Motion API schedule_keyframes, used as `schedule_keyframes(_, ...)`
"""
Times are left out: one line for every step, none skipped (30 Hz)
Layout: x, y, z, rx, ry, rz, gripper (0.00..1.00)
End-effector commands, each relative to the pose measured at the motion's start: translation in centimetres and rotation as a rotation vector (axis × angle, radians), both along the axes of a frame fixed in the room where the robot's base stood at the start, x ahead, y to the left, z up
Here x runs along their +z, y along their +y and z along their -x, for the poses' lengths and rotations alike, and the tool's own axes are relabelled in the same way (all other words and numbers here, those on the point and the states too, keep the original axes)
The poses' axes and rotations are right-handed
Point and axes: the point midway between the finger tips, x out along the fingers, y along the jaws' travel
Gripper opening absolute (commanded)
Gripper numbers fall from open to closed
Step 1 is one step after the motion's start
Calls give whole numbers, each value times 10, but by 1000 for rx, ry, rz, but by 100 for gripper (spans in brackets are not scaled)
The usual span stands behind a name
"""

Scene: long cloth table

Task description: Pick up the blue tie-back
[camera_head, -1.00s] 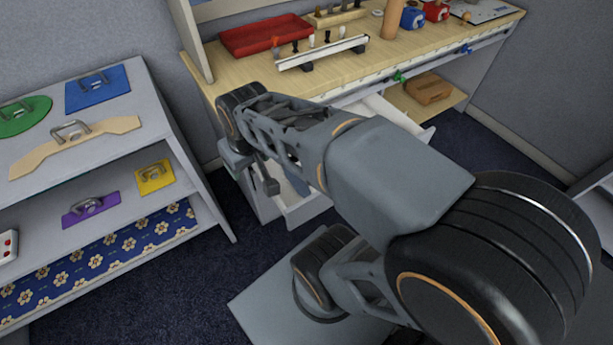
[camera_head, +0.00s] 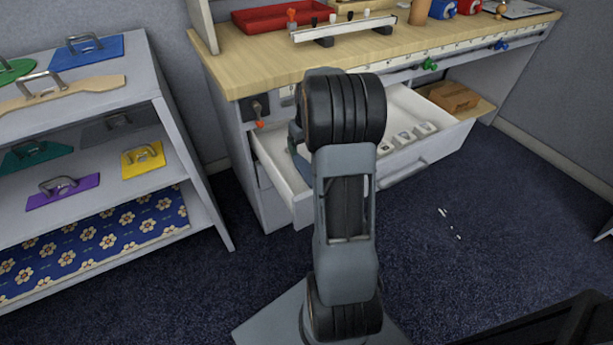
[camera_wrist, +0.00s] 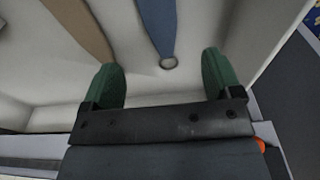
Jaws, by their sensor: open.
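The blue tie-back (camera_wrist: 158,28) is a flat blue strap with a metal ring at its near end. It lies in the open white drawer (camera_head: 272,160), and its far end runs out of the wrist view. My gripper (camera_wrist: 160,75) is open and empty, with green fingertips on either side of the line of the strap. The ring shows just beyond and between the fingertips; I cannot tell the height gap.
A tan strap (camera_wrist: 82,25) lies left of the blue one, near the left fingertip. Drawer walls (camera_wrist: 240,45) stand close on the right. The workbench top (camera_head: 260,65) overhangs the drawer. A shelf unit (camera_head: 175,130) with handled plates stands at left. Floor at right is mostly clear.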

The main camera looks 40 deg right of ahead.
Motion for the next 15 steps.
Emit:
schedule_keyframes(-13,1,-1,1,3,-1,84)
schedule_keyframes(-18,1,-2,1,3,-2,84)
schedule_keyframes(-24,1,-2,1,2,-1,84)
schedule_keyframes(-28,1,-3,1,2,-1,84)
schedule_keyframes(-32,1,-3,2,2,-1,84)
schedule_keyframes(-37,1,-4,1,2,-1,84)
schedule_keyframes(-39,1,-5,2,1,-1,84)
schedule_keyframes(-42,1,-5,2,1,-1,84)
schedule_keyframes(-44,1,-5,2,1,-1,84)
schedule_keyframes(-46,1,-6,2,1,-1,84)
schedule_keyframes(-47,1,-6,2,1,-1,84)
schedule_keyframes(-48,1,-6,2,1,-1,84)
schedule_keyframes(-49,1,-6,2,0,-1,84)
schedule_keyframes(-50,1,-6,2,0,-1,84)
schedule_keyframes(-51,1,-6,2,0,-1,84)
